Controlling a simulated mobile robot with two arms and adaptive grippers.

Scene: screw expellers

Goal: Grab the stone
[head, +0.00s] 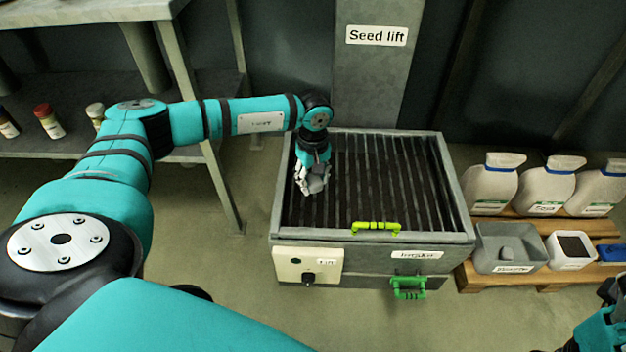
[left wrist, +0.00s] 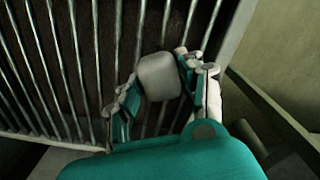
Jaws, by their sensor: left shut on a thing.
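The stone (left wrist: 159,77) is a grey, rounded block. It sits between the fingers of my left gripper (left wrist: 160,92) in the left wrist view, with bars behind it. In the head view, my left gripper (head: 312,186) is over the left part of the barred grate (head: 385,185) of the intake box, shut on the stone (head: 318,184). Whether the stone touches the bars cannot be told. Only a small part of my right arm shows at the lower right of the head view; its gripper fingers are not visible.
The intake box has a yellow-green handle (head: 375,227) on its front rim and a green handle (head: 409,288) below. A grey bin (head: 510,262) holding a grey block stands on a pallet at right, near white jugs (head: 548,186). A shelf (head: 190,155) stands at left.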

